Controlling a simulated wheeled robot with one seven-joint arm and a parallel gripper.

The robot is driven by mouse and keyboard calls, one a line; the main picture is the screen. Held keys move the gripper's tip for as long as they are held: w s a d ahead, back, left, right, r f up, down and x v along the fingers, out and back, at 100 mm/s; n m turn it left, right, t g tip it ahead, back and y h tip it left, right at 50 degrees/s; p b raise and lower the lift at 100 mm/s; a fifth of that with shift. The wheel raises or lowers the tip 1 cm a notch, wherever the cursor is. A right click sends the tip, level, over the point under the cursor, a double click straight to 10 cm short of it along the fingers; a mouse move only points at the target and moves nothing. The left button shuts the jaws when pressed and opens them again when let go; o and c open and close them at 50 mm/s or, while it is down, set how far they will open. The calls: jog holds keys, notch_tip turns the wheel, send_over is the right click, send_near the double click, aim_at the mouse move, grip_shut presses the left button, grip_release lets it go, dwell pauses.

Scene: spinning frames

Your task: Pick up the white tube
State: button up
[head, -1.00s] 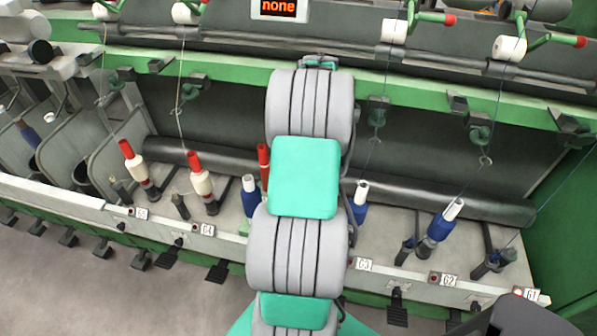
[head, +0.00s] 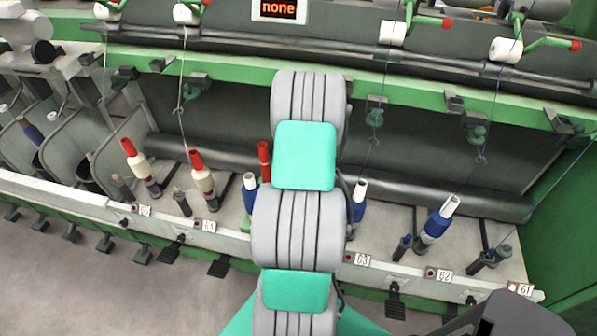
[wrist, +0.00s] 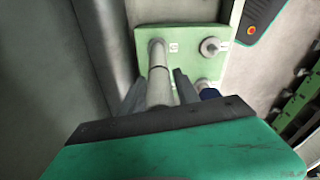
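In the wrist view, a pale white-grey tube (wrist: 160,55) stands on a light green plate (wrist: 205,52). My gripper (wrist: 160,86) has one grey finger on each side of the tube. The fingers look open, with narrow gaps beside the tube; contact is not clear. The tube's near end is hidden by my gripper's body.
On the plate in the wrist view are a short peg (wrist: 212,46) and a blue-wound piece (wrist: 208,93). In the head view, red-topped bobbins (head: 135,160) stand on the machine ledge, below a green rail (head: 430,97). Grey floor (head: 110,285) is clear at lower left.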

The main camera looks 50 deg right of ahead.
grip_shut()
jog(key=shift+r, duration=0.1)
dwell(0.3)
